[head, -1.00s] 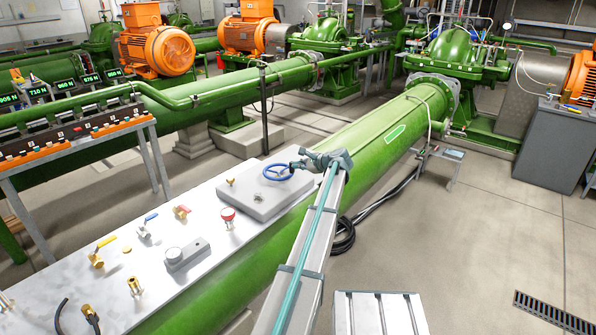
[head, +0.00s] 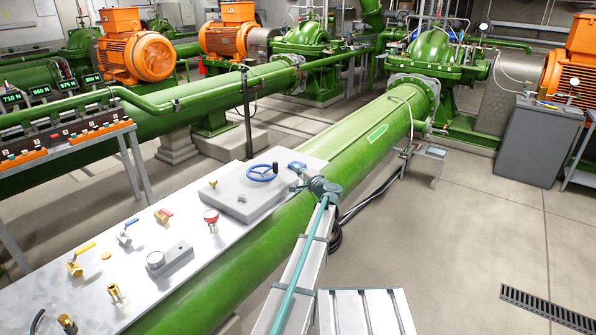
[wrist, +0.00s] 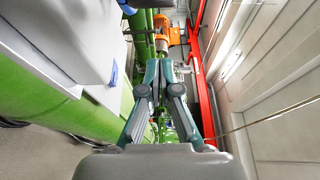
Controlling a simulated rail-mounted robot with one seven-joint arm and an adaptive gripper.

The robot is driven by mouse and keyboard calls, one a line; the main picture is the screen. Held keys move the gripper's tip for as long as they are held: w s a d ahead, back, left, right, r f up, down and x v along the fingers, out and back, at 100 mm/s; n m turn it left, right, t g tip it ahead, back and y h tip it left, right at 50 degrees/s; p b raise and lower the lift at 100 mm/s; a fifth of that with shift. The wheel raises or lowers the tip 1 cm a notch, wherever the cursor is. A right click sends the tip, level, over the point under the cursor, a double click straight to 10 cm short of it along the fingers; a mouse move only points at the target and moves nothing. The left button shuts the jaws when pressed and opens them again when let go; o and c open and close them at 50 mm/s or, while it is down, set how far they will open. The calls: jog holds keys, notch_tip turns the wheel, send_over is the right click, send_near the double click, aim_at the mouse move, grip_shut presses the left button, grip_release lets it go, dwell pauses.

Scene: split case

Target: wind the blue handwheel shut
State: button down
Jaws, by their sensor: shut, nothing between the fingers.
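The blue handwheel (head: 262,173) lies flat on a raised grey block (head: 243,200) at the far right end of the white panel. A dark knob stands on its right rim. My gripper (head: 297,174) is just right of the handwheel, apart from it by a small gap, by the panel's edge. In the wrist view its two fingers (wrist: 159,66) are shut together with nothing between them. A small blue piece (wrist: 114,73) shows left of the fingers there; I cannot tell whether it is the handwheel.
A thick green pipe (head: 365,150) runs behind my arm. Open floor (head: 470,240) lies to the right.

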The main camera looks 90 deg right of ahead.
jog(key=p+x, duration=0.2)
jog(key=x, duration=0.5)
jog(key=shift+r, duration=0.1)
jog(key=a, duration=0.1)
jog(key=w+a+p, duration=0.1)
jog(key=shift+w+a, duration=0.15)
jog(key=shift+a, duration=0.1)
jog(key=shift+w+a+p, duration=0.25)
jog(key=shift+a+p, duration=0.05)
jog(key=shift+p, duration=0.05)
jog(key=shift+w+a, duration=0.2)
jog(key=shift+s, duration=0.1)
